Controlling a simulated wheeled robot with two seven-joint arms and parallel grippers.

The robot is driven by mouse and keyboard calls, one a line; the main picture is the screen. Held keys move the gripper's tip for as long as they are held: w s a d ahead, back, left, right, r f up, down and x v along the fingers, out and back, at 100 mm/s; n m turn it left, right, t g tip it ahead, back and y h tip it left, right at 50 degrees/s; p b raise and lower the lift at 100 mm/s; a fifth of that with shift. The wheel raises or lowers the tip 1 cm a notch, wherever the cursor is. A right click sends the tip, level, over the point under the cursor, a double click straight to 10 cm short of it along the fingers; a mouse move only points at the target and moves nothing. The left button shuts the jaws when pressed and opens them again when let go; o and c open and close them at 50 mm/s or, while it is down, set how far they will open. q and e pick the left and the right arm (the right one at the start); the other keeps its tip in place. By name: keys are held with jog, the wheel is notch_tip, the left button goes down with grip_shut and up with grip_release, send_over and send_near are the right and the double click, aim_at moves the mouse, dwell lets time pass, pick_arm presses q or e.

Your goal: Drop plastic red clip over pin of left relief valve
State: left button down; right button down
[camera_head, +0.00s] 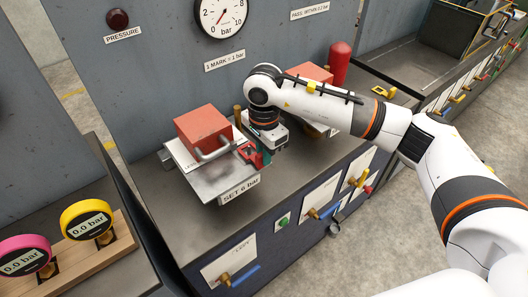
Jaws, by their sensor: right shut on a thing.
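The left relief valve stands on the bench at centre left, with a red block (203,128), a grey curved handle and a metal plate (212,184) over a "SET 6 bar" label (240,190). My right gripper (257,152) is lowered at the right edge of this valve. It is shut on a small red piece, which looks like the red clip (247,153). The clip is close to the plate's right edge; I cannot tell whether it touches. The pin is not clearly visible, and I cannot tell whether the clip is over it. My left gripper is out of view.
A second red block (316,74) and a red cylinder (340,62) stand behind my right arm. Yellow and pink gauges (88,222) sit in a wooden rack at lower left. A yellow padlock-like item (383,91) lies to the right. The bench front (180,235) is clear.

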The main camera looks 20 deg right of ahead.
jog(key=shift+f, duration=0.35)
jog(key=c, duration=1.3)
grip_release()
jog(key=shift+c, duration=0.2)
jog(key=shift+r, duration=0.1)
notch_tip(320, 180, up, 12)
jog(key=b, duration=0.2)
jog(key=shift+b, duration=0.4)
